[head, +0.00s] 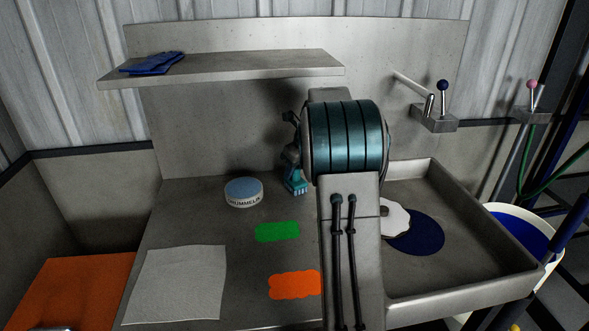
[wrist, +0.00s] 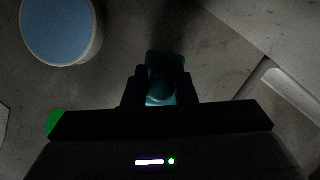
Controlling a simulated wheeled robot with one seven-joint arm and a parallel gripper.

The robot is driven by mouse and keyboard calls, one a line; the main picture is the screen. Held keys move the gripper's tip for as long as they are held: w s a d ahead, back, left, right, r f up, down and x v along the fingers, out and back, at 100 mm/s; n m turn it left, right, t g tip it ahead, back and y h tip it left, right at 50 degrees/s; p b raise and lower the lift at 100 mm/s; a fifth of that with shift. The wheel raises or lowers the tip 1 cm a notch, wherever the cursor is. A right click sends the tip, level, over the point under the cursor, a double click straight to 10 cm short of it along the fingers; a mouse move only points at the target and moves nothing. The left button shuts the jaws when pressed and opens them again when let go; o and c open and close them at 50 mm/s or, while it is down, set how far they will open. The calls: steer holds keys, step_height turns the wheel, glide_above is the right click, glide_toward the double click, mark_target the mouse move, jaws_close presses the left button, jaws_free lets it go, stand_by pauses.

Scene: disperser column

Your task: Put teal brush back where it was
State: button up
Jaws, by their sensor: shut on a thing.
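The teal brush (head: 295,184) is upright behind my arm in the head view, with its bristle end down at or just above the bench top; I cannot tell if it touches. My gripper (head: 291,155) is shut on its upper part, partly hidden by my arm. In the wrist view the brush (wrist: 163,65) sits between the two dark fingers of my gripper (wrist: 160,88).
A round tin with a blue lid (head: 244,192) stands left of the brush. A green patch (head: 278,232), an orange patch (head: 293,285) and a pale sheet (head: 177,285) lie nearer. A shelf (head: 235,67) with blue gloves (head: 152,63) overhangs; a sink (head: 470,270) lies right.

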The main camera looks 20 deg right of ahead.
steer(key=o, duration=0.9)
steer(key=shift+f, duration=0.1)
